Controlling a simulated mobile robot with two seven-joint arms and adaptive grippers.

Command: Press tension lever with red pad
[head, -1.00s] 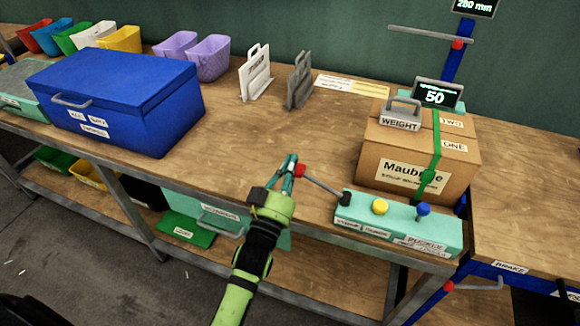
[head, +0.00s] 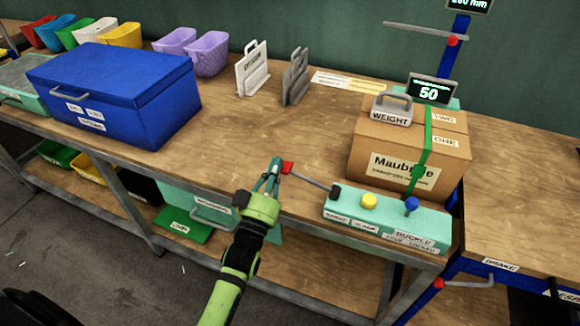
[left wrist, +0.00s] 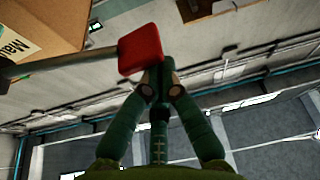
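The tension lever (head: 312,180) is a thin grey rod with a red pad (head: 287,168) at its left end. It slants up and left from a black pivot on the teal control block (head: 385,218). My left gripper (head: 275,163) is at the pad's left side, its green fingers drawn together. In the left wrist view the red pad (left wrist: 140,48) lies just beyond and left of the fingertips (left wrist: 160,75). It is not between them; whether they touch is unclear. My right gripper is not in view.
A strapped cardboard box (head: 410,155) with a grey weight (head: 392,110) on top stands behind the block. A display (head: 432,91) reads 50. Yellow (head: 369,201) and blue (head: 411,204) knobs sit on the block. A blue chest (head: 115,95) stands left; the bench between is clear.

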